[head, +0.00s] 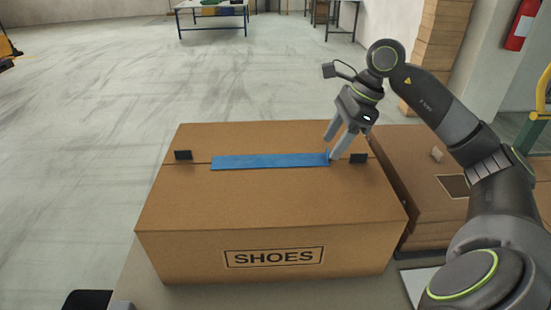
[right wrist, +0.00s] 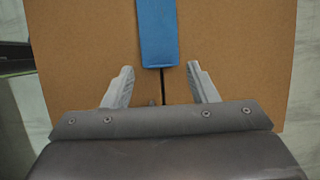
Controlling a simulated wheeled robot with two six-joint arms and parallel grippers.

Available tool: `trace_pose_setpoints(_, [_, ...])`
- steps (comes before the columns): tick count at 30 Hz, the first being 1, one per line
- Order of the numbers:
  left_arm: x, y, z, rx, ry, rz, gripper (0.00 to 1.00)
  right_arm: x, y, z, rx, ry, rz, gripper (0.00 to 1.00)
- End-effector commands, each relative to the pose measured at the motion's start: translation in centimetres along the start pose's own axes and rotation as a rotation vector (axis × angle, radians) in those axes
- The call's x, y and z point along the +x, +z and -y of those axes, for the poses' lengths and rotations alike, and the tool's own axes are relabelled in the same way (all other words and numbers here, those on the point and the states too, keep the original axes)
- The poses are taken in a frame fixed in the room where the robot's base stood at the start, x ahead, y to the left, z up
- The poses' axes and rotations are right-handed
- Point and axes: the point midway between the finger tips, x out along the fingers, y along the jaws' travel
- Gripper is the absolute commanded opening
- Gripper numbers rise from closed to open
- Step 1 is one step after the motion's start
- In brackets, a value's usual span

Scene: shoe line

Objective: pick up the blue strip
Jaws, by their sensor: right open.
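The blue strip (head: 270,161) lies flat along the seam on top of a brown cardboard box marked SHOES (head: 270,210). Its right end turns up slightly near my right gripper (head: 332,147). My right gripper is open and empty, with its fingertips close to that end. In the right wrist view the strip (right wrist: 157,30) runs down from the top edge, and its near end lies between and a little beyond the fingertips of my right gripper (right wrist: 160,68). I cannot tell whether a finger touches the strip. My left gripper is not in view.
Small black tabs sit on the box at the left (head: 183,155) and right (head: 358,158) of the strip. A second brown box (head: 420,200) stands close on the right. The box top around the strip is otherwise clear. A far table (head: 213,9) stands at the back.

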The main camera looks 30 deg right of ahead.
Motion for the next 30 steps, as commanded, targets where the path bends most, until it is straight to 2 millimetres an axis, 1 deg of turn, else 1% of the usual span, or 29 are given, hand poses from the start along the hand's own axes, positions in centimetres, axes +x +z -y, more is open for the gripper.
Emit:
trace_pose_setpoints(1, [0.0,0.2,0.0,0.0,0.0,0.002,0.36,0.8,0.1,0.0,-0.001,0.003,0.001,0.53])
trace_pose_setpoints(3, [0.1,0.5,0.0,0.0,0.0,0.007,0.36,1.6,0.1,0.0,-0.001,0.003,0.001,0.53])
trace_pose_setpoints(6, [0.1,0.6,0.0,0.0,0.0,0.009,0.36,2.2,0.0,0.0,0.0,0.0,0.001,0.53])
trace_pose_setpoints(13, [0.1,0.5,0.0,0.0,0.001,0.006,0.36,2.3,0.0,0.0,0.0,-0.001,0.0,0.53])
trace_pose_setpoints(21, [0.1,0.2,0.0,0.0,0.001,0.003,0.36,2.3,0.0,0.0,0.0,-0.001,0.0,0.17])
trace_pose_setpoints(24, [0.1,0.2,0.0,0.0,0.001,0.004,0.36,2.2,0.0,0.0,0.0,-0.001,0.0,0.06])
trace_pose_setpoints(30, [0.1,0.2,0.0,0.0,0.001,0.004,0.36,2.2,0.0,0.0,0.0,-0.001,0.0,0.06])
